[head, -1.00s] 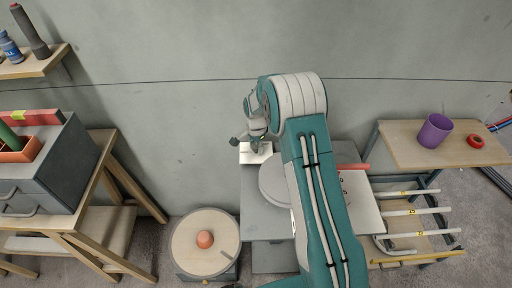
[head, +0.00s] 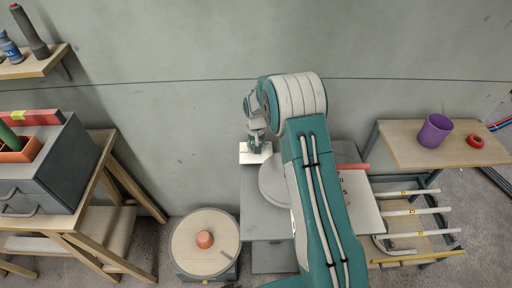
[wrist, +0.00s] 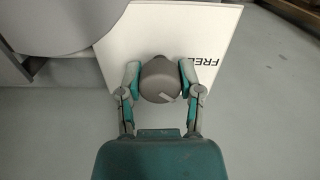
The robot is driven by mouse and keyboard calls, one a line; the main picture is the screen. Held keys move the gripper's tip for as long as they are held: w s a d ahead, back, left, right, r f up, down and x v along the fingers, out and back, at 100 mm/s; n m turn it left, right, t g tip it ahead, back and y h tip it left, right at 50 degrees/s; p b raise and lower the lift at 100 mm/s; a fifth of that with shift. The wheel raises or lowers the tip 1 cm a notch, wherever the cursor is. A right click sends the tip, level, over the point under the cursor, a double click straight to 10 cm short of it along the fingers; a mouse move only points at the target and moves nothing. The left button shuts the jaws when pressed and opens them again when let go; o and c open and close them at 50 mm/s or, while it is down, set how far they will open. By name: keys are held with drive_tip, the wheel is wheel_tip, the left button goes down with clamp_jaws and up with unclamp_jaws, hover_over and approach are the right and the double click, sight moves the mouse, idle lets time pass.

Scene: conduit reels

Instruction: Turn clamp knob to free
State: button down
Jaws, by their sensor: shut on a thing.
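The clamp knob (wrist: 158,84) is a dark grey round knob with a pale pointer line on its lower right part in the wrist view. It sits in front of a white plate (wrist: 118,62) with the word FREE (wrist: 205,62) to the right of the knob. My gripper (wrist: 160,74) is shut on the knob, one finger on each side. In the head view my gripper (head: 255,138) is over the white plate (head: 247,155) left of my arm; the knob is hidden there.
A grey disc (head: 272,180) stands beside the plate, partly behind my arm. A shelf with a purple cup (head: 434,130) is at right. A toolbox bench (head: 110,200) stands far left.

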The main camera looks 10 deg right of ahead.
drive_tip(key=n, duration=0.4)
drive_tip(key=shift+w+n, duration=0.1)
drive_tip(key=shift+n, duration=2.1)
drive_tip(key=shift+c, duration=1.3)
unclamp_jaws()
wheel_tip(320, 180, up, 12)
drive_tip(key=shift+a, duration=0.1)
